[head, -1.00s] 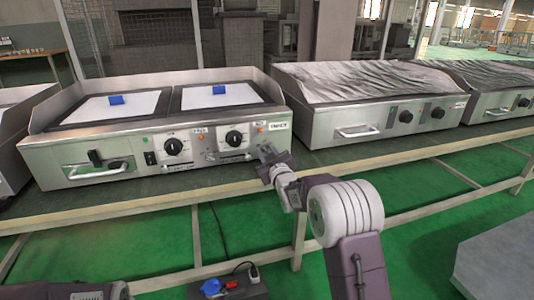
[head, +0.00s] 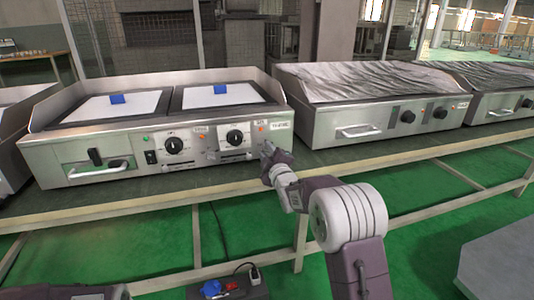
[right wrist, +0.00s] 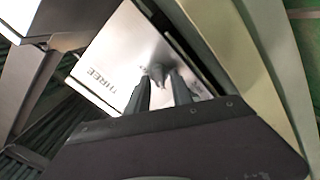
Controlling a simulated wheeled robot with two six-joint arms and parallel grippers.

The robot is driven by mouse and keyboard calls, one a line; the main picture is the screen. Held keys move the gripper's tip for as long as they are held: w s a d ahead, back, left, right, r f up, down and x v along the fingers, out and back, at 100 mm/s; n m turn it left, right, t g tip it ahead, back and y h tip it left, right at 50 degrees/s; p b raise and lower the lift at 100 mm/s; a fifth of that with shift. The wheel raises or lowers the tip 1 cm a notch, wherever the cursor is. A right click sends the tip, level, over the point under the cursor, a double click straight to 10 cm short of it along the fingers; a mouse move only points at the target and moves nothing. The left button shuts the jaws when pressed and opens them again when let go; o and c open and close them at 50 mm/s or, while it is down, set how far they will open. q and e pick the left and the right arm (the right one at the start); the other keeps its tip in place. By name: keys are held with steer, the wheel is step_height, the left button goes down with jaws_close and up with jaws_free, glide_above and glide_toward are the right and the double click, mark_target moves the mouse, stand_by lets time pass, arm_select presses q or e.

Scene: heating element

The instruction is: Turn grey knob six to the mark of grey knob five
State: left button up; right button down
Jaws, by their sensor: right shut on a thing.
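The nearest steel griddle (head: 85,179) has two dark round knobs on its front: a left knob (head: 174,145) and a right knob (head: 235,138). I cannot read their numbers or marks. My right gripper (head: 266,151) is at the right end of that griddle's front, to the right of both knobs. In the right wrist view, the fingers (right wrist: 166,80) are close together around a small grey knob-like piece (right wrist: 158,70) in front of a steel panel (right wrist: 120,45) with lettering that looks like "THREE". The fingers partly hide the piece. My left gripper is out of view.
A second griddle (head: 330,125) with a wrinkled grey sheet on top stands to the right. A bench rail (head: 400,161) runs along the front.

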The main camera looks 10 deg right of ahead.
stand_by(0.4)
steer(key=c, duration=1.4)
jaws_free()
steer(key=shift+c, duration=0.2)
steer(key=s+p, duration=0.1)
steer(key=s, duration=0.8)
steer(key=shift+d, duration=0.1)
